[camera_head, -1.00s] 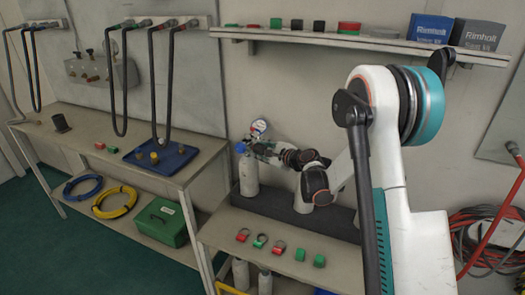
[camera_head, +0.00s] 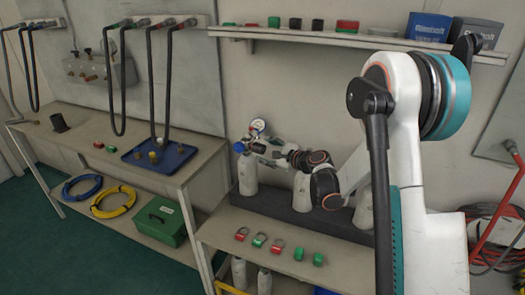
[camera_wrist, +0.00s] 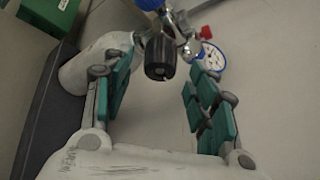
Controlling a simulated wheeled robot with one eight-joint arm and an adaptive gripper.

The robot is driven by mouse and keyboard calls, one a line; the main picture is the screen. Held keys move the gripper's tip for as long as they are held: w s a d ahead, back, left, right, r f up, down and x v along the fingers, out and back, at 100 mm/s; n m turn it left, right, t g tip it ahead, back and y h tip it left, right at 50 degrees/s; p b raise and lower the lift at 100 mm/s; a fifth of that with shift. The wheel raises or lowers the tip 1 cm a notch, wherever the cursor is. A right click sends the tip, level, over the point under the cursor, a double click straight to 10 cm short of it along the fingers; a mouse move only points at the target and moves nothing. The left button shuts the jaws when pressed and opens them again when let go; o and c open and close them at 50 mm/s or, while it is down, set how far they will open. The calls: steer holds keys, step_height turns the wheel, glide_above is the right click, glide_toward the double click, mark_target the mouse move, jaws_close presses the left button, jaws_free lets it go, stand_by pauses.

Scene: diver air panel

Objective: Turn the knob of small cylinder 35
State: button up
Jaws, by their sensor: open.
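A white small cylinder (camera_head: 247,175) stands upright at the left end of the dark rack. Its valve has a blue knob (camera_head: 239,147) and a round gauge (camera_head: 257,126). In the wrist view, a black ribbed knob (camera_wrist: 160,62) lies between my fingers, with the blue knob (camera_wrist: 148,4) above it and the gauge (camera_wrist: 208,58) to its right. My gripper (camera_wrist: 160,82) is open, its green pads apart on both sides of the black knob, with visible gaps. In the head view my gripper (camera_head: 264,147) is at the valve. No cylinder number is legible.
Two more white cylinders, middle (camera_head: 302,192) and right (camera_head: 364,212), stand in the dark rack (camera_head: 275,206) below my arm. Red and green rings and blocks lie on the bench (camera_head: 222,226) in front. A wall shelf (camera_head: 385,42) runs above.

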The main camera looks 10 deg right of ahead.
steer(key=v, duration=0.7)
steer(key=shift+s, duration=0.3)
